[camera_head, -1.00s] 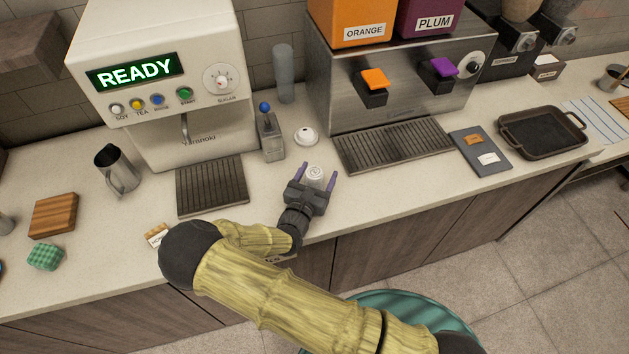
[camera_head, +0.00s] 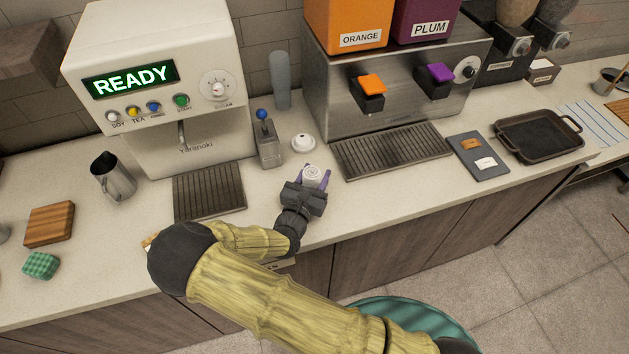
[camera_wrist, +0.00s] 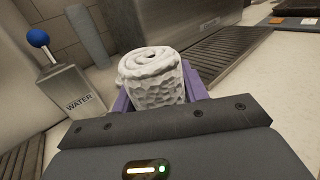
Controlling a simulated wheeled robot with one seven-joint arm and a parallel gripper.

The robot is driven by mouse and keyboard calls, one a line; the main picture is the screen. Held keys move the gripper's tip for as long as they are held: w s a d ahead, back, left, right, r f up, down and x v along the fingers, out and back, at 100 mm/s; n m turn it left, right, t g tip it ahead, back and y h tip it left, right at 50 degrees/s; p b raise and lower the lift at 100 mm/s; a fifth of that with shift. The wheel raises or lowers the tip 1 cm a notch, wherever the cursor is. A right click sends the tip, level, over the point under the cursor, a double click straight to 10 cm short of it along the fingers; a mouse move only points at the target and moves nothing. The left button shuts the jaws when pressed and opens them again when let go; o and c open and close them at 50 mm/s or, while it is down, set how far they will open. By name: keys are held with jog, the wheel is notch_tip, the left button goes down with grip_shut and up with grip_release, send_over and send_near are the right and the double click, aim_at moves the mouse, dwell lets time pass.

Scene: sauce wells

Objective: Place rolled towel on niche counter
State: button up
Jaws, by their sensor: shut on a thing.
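The rolled towel (camera_head: 312,175) is white, with a spiral top, and stands upright between the purple fingers of my gripper (camera_head: 311,180) over the middle of the counter. In the wrist view the towel (camera_wrist: 152,75) shows a dimpled side, with a finger against each side of it. My gripper (camera_wrist: 155,92) is shut on the towel. I cannot tell whether the towel's base touches the counter (camera_head: 350,205), because the gripper hides it. No niche can be made out for sure.
A water dispenser (camera_head: 268,143) with a blue knob and a white lid (camera_head: 303,143) stand just behind the towel. Drip grates lie left (camera_head: 209,191) and right (camera_head: 390,150). A metal pitcher (camera_head: 113,177) is further left.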

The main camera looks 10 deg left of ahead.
aim_at(315, 165)
notch_tip(315, 165, up, 8)
jog(key=shift+f+b, duration=0.25)
jog(key=shift+b, duration=0.25)
dwell(0.6)
